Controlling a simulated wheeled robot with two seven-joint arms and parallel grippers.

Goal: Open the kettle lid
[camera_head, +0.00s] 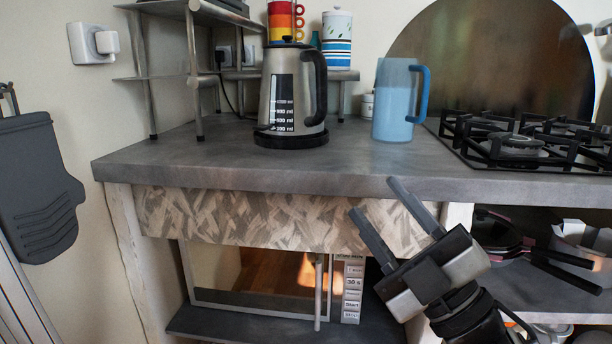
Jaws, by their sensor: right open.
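The kettle (290,95) stands upright on its dark base near the front of the grey counter. It is silver with a black handle on its right side and a water gauge on its front. Its dark lid (287,43) sits on top and looks closed. My right gripper (373,204) is open and empty, in front of the counter's front edge, below and to the right of the kettle. It touches nothing that I can see. My left gripper is not in view.
A blue jug (394,100) stands right of the kettle, with a gas hob (520,140) farther right. A metal shelf (190,75) with stacked cups (285,20) and a striped canister (337,38) is behind. The counter (190,155) left of the kettle is clear.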

